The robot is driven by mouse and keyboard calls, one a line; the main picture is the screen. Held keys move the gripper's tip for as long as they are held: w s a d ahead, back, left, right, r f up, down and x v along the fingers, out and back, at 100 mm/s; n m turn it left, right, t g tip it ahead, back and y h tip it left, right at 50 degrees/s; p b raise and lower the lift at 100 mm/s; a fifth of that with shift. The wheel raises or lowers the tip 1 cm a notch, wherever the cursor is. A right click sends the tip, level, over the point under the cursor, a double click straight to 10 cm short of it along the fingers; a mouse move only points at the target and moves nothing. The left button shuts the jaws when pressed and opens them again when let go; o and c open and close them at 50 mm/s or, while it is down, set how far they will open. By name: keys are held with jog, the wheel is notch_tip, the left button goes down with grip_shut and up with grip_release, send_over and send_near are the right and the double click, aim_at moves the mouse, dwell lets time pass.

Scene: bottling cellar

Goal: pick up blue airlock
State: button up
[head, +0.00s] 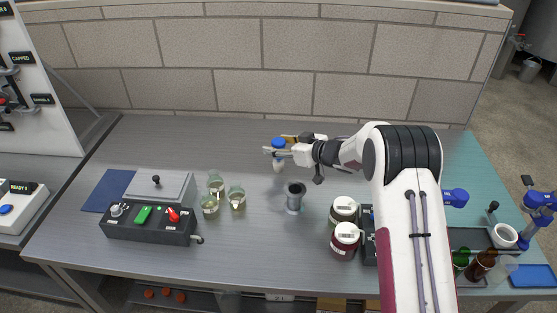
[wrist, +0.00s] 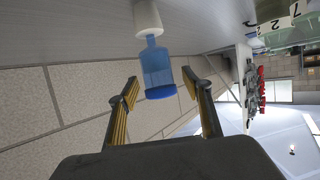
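The blue airlock (head: 278,143) has a clear blue cylinder body and a white stopper at its lower end. It is upright near the middle of the table in the head view. In the wrist view the airlock (wrist: 158,76) shows at the mouth of my gripper (wrist: 160,78), its white stopper (wrist: 148,18) toward the grey table. The two fingers are spread, one on each side of it, with a visible gap on both sides. In the head view my gripper (head: 276,151) is level with the airlock, reaching in from the right.
Several small glass jars (head: 236,197) are to the left, by a black control box (head: 149,222). Two white-lidded jars (head: 345,237) stand under my arm. The table's back strip is clear.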

grip_shut()
jog(key=shift+r, duration=0.15)
jog(key=shift+r, duration=4.85)
